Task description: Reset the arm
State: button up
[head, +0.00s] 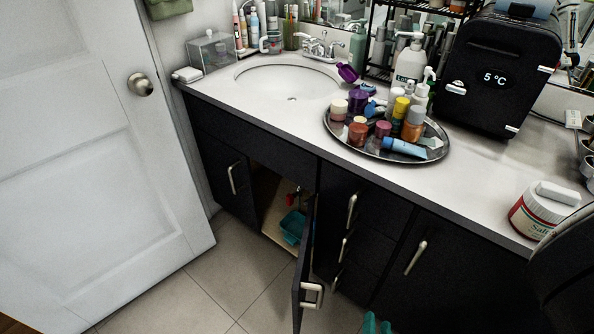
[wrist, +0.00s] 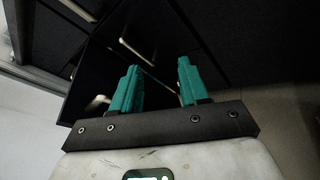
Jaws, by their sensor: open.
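My gripper (wrist: 157,88) shows in the wrist view with its two teal fingers apart and nothing between them. In the head view only the teal fingertips (head: 376,323) show at the bottom edge, low in front of the dark drawers. In the wrist view, dark cabinet fronts with pale handles lie beyond the fingers. The cabinet door (head: 305,265) under the sink stands open in the head view, to the left of my gripper.
A teal container (head: 293,227) sits inside the open cabinet. The counter (head: 480,195) holds a round tray (head: 341,137) of bottles, a black mini fridge (head: 497,70) and a white jar (head: 543,210). Tiled floor (head: 190,302) is clear between the white door (head: 85,150) and the cabinet.

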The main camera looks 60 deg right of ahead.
jog(key=w+a+r+m+g+y+p, duration=0.2)
jog(key=w+a+r+m+y+p, duration=0.1)
jog(key=w+r+m+y, duration=0.2)
jog(key=w+a+r+m+g+y+p, duration=0.1)
jog(key=w+a+r+m+y+p, duration=0.2)
jog(key=w+r+m+y, duration=0.3)
notch_tip(320, 180, up, 5)
jog(key=m+y, duration=0.3)
jog(key=m, duration=0.1)
jog(key=shift+w+a+m+g, duration=0.2)
jog(key=shift+a+m+g, duration=0.1)
jog(key=shift+g, duration=0.1)
